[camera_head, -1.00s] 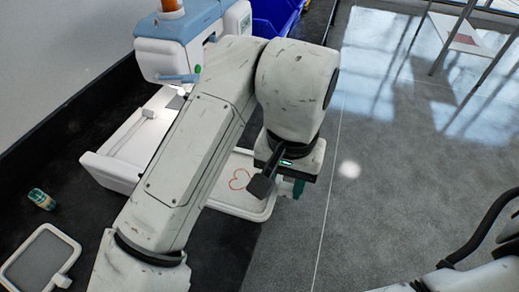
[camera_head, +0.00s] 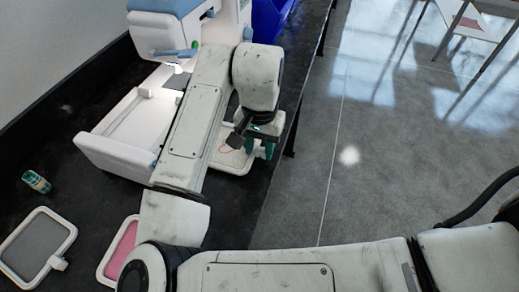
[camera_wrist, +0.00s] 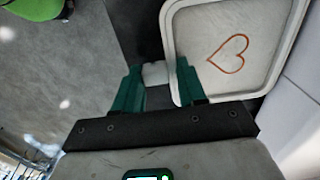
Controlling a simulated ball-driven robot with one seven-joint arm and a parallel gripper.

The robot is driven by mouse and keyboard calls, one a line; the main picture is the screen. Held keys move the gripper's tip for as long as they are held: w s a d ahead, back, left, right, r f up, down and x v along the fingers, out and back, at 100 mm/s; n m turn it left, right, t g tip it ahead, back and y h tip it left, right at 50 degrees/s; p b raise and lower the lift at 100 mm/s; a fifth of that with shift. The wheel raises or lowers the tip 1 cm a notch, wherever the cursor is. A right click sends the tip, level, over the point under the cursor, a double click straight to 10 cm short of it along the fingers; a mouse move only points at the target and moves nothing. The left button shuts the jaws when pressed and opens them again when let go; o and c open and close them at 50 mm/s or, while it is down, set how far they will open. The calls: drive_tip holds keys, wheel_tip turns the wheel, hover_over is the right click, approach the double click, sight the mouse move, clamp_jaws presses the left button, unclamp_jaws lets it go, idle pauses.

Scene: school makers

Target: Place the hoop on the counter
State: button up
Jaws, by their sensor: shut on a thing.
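The hoop (camera_head: 229,161) is a white rounded frame with light fabric and an orange heart outline. In the wrist view it (camera_wrist: 262,62) fills the upper right, with its small white tab (camera_wrist: 155,73) between my green fingers. My gripper (camera_wrist: 157,85) is shut on that tab. In the head view my gripper (camera_head: 262,148) is at the hoop's right end, near the edge of the black counter (camera_head: 75,195). My arm hides part of the hoop. I cannot tell whether the hoop touches the counter.
A white and blue embroidery machine (camera_head: 165,32) with a white frame carriage (camera_head: 115,153) stands behind. A blue bin (camera_head: 268,22) is at the back.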

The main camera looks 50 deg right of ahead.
drive_tip(key=shift+f, duration=0.75)
drive_tip(key=o, duration=1.1)
drive_tip(key=shift+f, duration=0.1)
wheel_tip(320, 180, up, 12)
drive_tip(key=shift+r+p, duration=0.15)
drive_tip(key=shift+p, duration=0.9)
